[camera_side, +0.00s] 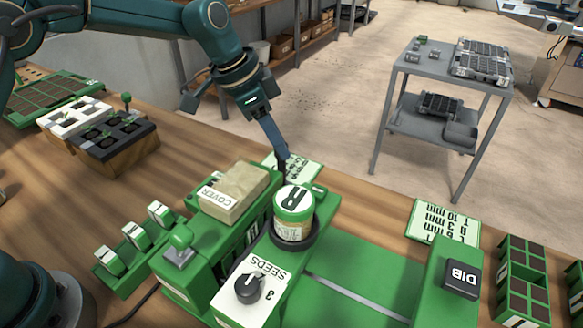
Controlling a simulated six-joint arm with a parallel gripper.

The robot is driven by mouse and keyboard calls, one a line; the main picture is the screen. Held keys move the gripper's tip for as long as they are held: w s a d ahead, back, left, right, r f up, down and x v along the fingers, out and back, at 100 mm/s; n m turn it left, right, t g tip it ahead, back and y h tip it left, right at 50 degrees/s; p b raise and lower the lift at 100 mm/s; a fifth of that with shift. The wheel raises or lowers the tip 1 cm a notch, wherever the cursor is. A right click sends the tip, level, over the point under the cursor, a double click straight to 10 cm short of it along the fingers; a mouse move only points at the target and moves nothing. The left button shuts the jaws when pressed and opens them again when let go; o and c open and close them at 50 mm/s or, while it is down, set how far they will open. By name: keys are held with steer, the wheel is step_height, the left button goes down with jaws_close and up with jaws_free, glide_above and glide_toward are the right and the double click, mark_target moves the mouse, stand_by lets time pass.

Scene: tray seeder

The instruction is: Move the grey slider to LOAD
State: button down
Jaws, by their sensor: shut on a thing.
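My gripper (283,166) points down at the far side of the green seeder (328,262), just behind the jar with the green lid (293,215). Its narrow fingers are shut on a small dark piece, which seems to be the grey slider. The fingers and the jar hide most of that piece, so its exact position cannot be told. Dark lettering shows on the green side wall left of the jar, but I cannot read a LOAD mark there.
A tan COVER block (234,192) and a green-knobbed lever (180,246) stand left of the jar. The SEEDS dial (248,287) is in front of it. A DIB block (462,279) is at right.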

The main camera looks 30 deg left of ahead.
steer(key=d, duration=1.2)
steer(key=c, duration=0.6)
jaws_free()
steer(key=shift+c, duration=0.2)
steer(key=shift+r, duration=0.1)
